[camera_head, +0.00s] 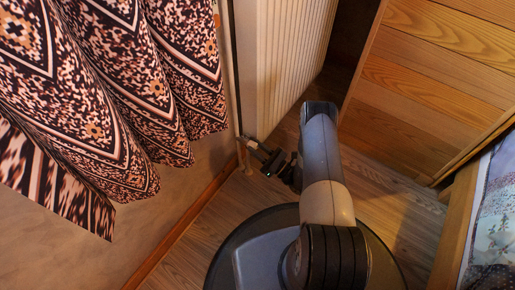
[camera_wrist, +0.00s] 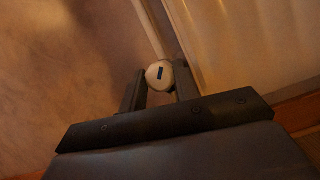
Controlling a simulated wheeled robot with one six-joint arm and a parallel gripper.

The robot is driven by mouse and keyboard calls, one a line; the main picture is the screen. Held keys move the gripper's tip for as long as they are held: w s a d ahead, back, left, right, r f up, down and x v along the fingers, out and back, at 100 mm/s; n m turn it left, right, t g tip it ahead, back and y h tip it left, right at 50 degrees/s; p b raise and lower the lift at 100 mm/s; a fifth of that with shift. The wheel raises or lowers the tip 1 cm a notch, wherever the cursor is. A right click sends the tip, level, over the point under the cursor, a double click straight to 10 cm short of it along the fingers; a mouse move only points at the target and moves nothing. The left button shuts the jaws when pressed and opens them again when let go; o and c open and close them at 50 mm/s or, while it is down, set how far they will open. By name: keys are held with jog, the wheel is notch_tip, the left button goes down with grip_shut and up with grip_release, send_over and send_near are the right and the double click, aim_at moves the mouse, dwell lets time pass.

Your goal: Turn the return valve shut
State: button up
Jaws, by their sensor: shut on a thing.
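In the head view my gripper (camera_head: 262,155) reaches to the lower corner of the radiator, where a pipe comes down to the floor. The valve itself is too small and too covered to make out clearly in the head view.
A ribbed white radiator (camera_head: 290,60) stands right behind the valve. A patterned curtain (camera_head: 110,90) hangs at the left by the wall. A wooden cabinet (camera_head: 430,75) stands at the right, with a bed (camera_head: 490,215) in front of it. Wooden floor (camera_head: 385,195) is free between them.

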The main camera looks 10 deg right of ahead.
dwell(0.3)
jog(key=o, duration=1)
jog(key=shift+c, duration=0.2)
